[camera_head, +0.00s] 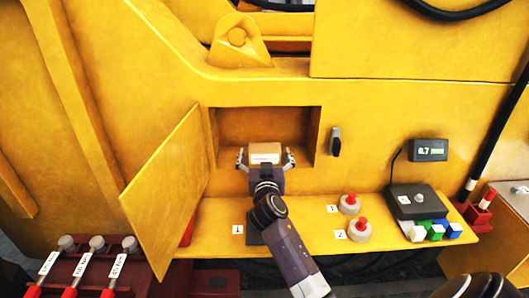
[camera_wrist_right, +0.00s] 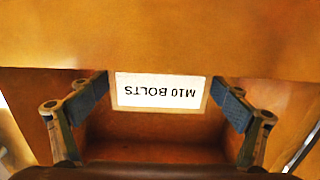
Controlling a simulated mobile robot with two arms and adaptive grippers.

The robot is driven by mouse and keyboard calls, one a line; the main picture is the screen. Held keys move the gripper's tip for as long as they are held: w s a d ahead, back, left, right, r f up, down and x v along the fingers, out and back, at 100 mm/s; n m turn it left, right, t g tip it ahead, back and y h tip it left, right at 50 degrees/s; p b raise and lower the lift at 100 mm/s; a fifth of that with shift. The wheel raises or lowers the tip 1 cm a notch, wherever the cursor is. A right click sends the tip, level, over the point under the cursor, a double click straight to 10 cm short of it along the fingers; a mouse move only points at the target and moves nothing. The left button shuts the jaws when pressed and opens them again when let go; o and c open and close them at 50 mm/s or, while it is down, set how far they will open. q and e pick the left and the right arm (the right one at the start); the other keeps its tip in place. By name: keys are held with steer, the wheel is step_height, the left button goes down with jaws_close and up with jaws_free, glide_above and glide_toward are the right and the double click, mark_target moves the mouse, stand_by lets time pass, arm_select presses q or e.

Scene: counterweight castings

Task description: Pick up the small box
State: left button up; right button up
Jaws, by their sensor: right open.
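The small box (camera_head: 265,148) is light brown with a white label, inside the open recess of the yellow machine. The wrist view shows the box (camera_wrist_right: 209,93) with its label reading M10 BOLTS upside down. My right gripper (camera_head: 265,159) is open in the recess mouth, one finger on each side of the box. In the wrist view the blue finger pads of this gripper (camera_wrist_right: 162,100) flank the label closely; whether they touch the box I cannot tell. The rear of the box is hidden. My left gripper is not in view.
A yellow door (camera_head: 165,190) hangs open left of the recess. A black latch (camera_head: 335,141) sits right of it.

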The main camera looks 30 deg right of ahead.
steer(key=shift+w+d, duration=0.1)
steer(key=c, duration=1.6)
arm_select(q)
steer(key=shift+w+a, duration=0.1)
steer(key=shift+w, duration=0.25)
arm_select(e)
steer(key=shift+r, duration=0.1)
steer(key=shift+c, duration=0.2)
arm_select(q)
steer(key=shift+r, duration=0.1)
arm_select(e)
steer(key=shift+r, duration=0.1)
